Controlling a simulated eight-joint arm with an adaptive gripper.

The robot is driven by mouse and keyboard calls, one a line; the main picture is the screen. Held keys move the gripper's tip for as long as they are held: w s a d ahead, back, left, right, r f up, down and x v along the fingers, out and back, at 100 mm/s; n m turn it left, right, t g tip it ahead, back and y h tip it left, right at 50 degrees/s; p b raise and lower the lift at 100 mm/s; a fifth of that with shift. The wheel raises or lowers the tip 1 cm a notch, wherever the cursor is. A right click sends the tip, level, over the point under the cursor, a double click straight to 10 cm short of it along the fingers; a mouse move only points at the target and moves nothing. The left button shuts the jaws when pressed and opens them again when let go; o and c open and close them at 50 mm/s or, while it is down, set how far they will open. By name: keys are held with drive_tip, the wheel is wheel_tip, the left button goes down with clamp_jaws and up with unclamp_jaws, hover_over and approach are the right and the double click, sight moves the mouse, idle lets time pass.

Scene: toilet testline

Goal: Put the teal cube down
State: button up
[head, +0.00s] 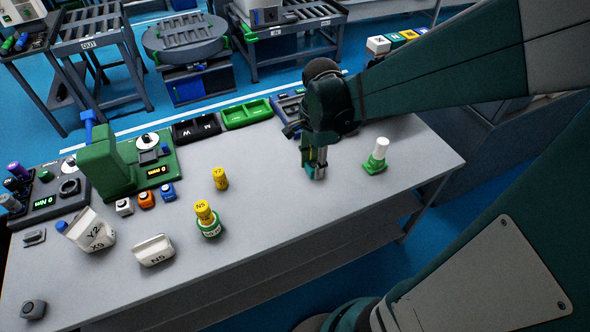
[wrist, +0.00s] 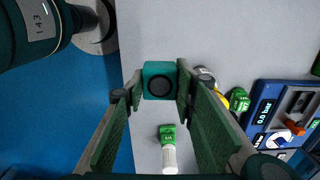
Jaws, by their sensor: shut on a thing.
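The teal cube (wrist: 158,80), with a dark round mark on its face, is held between the fingertips of my gripper (wrist: 157,92) in the wrist view. In the head view my gripper (head: 314,168) points down over the right part of the grey table (head: 280,230). Only a little of the teal cube (head: 309,172) shows there, low between the fingers. It is at or just above the tabletop; I cannot tell whether it touches.
A green tray (head: 247,114) lies behind. The table's front middle is clear.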

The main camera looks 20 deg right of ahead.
drive_tip(key=shift+s+a+f, duration=0.25)
drive_tip(key=shift+s+a, duration=0.1)
drive_tip(key=shift+a, duration=0.15)
hover_over(310, 202)
drive_tip(key=shift+f, duration=2.35)
drive_tip(key=shift+f, duration=0.15)
drive_tip(key=shift+f+b, duration=0.75)
drive_tip(key=shift+f, duration=2.05)
drive_tip(key=shift+f, duration=0.1)
drive_tip(key=shift+f+b, duration=0.55)
drive_tip(key=shift+f, duration=1.4)
drive_tip(key=shift+f, duration=0.2)
drive_tip(key=o, duration=0.9)
